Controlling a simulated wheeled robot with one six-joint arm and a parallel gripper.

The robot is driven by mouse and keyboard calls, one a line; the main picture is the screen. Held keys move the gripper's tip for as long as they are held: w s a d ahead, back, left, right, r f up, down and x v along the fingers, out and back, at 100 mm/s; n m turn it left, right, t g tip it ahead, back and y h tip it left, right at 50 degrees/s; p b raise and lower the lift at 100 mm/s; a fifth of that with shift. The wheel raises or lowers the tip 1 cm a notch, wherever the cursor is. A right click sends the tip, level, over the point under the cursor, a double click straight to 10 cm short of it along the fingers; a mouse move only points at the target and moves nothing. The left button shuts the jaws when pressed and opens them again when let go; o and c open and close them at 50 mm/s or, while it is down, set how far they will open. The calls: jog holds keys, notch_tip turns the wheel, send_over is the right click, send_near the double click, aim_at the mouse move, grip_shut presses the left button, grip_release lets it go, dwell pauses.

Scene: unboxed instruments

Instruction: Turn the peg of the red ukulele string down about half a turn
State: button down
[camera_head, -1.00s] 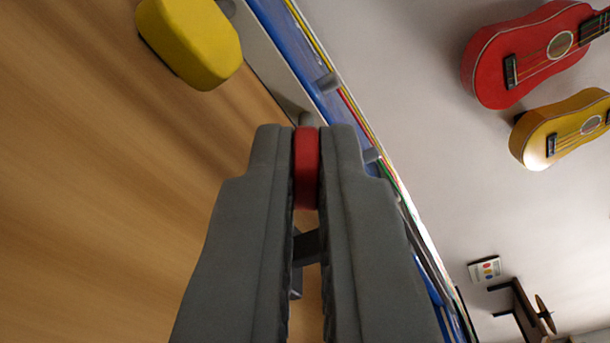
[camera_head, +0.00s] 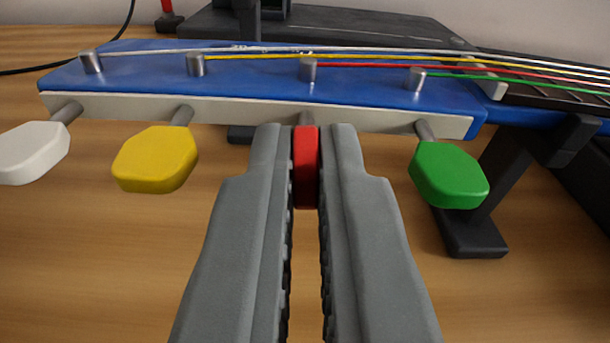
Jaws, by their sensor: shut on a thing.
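The red peg (camera_head: 306,168) is edge-on between the two grey fingers of my gripper (camera_head: 306,170), which is shut on it. Its metal shaft runs into the pale side of the blue ukulele headstock (camera_head: 250,88). The red string (camera_head: 400,67) runs from its metal post (camera_head: 308,70) to the right toward the dark fretboard. The fingers hide part of the peg's sides.
A white peg (camera_head: 33,152) and a yellow peg (camera_head: 155,160) are to the left, and a green peg (camera_head: 448,175) is to the right, all apart from my fingers. A dark stand foot (camera_head: 470,235) rests on the wooden table (camera_head: 90,260) at the right. The table in front is bare.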

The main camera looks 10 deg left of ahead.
jog(key=m, duration=0.4)
jog(key=shift+y, duration=0.3)
jog(key=m, duration=0.4)
jog(key=shift+m, duration=0.3)
jog(key=m, duration=0.4)
jog(key=shift+d+y, duration=0.1)
jog(key=shift+y, duration=0.3)
jog(key=m, duration=0.5)
jog(key=c, duration=1.6)
grip_release()
